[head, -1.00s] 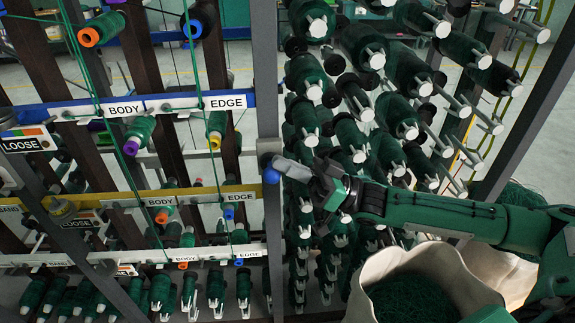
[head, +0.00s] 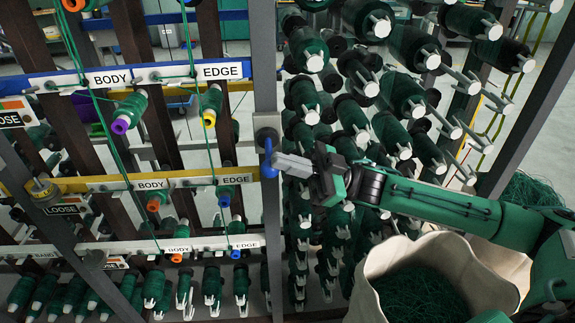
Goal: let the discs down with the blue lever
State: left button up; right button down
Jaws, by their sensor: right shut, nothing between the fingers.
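The blue lever (head: 268,160) hangs down from a grey mount (head: 267,134) on the upright post in the head view. My right gripper (head: 281,163) is shut and empty. Its grey fingertips are at the lever's right side and overlap its edge; I cannot tell if they touch. Labelled rails lie to the left: a blue rail (head: 62,81), a yellow rail (head: 75,186) and a white rail (head: 215,241). Small fittings on them carry green threads; the discs are too small to make out. My left gripper is not in view.
A rack of dark green spools with white tips (head: 405,95) stands close behind and beside my right arm. A pale sack (head: 372,281) of green netting is below it. The grey post (head: 266,90) divides rails from rack.

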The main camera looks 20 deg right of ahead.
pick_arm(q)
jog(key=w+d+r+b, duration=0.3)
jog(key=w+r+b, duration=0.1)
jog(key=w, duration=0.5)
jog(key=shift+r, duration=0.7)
pick_arm(e)
jog(key=shift+w+f+n+g+h, duration=0.15)
jog(key=shift+f+n+g, duration=0.55)
jog(key=shift+n, duration=0.55)
jog(key=shift+f+n+g+h, duration=0.2)
jog(key=shift+f+n+g, duration=0.55)
jog(key=shift+n, duration=0.55)
jog(key=shift+w+f+n+g+h, duration=0.15)
jog(key=shift+f+n+g, duration=0.35)
jog(key=shift+n+g, duration=0.55)
jog(key=shift+s, duration=0.1)
jog(key=shift+r, duration=0.15)
